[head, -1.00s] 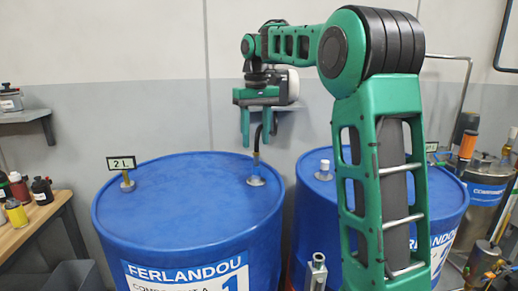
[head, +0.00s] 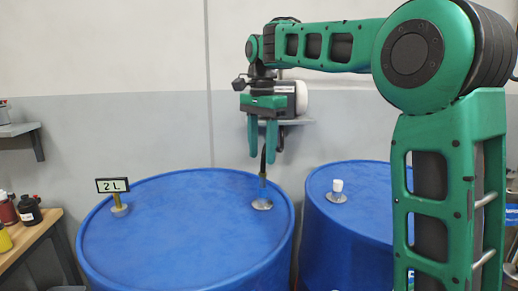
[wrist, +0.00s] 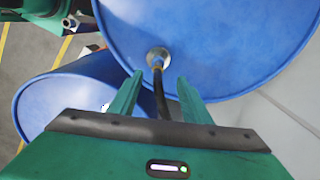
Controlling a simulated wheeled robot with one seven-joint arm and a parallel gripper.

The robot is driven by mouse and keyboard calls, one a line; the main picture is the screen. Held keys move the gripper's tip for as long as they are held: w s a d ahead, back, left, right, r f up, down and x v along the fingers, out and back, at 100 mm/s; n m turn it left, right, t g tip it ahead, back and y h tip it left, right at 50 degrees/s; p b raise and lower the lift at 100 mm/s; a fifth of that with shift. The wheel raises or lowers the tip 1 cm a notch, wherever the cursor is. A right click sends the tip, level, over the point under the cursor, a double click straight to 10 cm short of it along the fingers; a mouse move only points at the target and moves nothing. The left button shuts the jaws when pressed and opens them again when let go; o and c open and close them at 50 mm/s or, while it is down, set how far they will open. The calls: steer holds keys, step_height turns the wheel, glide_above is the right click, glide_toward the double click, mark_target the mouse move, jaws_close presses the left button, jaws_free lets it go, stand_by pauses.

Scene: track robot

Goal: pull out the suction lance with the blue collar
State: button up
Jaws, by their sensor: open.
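The suction lance (head: 263,181) stands in the top of the left blue drum (head: 180,222), in a round metal fitting near the drum's right edge. A black hose runs up from it. In the wrist view the lance (wrist: 157,62) has a bluish-grey part at the fitting; I cannot clearly tell its collar colour. My gripper (head: 262,156) is open, pointing down above the fitting. In the wrist view its two fingers (wrist: 160,80) lie on either side of the black hose (wrist: 162,98), apart from it. The lance's lower part is hidden inside the drum.
A "2 L" sign (head: 112,185) stands on the left drum's far-left side. A second blue drum (head: 345,225) with a white-capped fitting (head: 337,187) stands close on the right. A bench with bottles (head: 28,211) is at left.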

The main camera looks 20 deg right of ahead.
mark_target(262, 187)
step_height(262, 187, down, 10)
steer(key=shift+d, duration=0.1)
stand_by(0.4)
jaws_close()
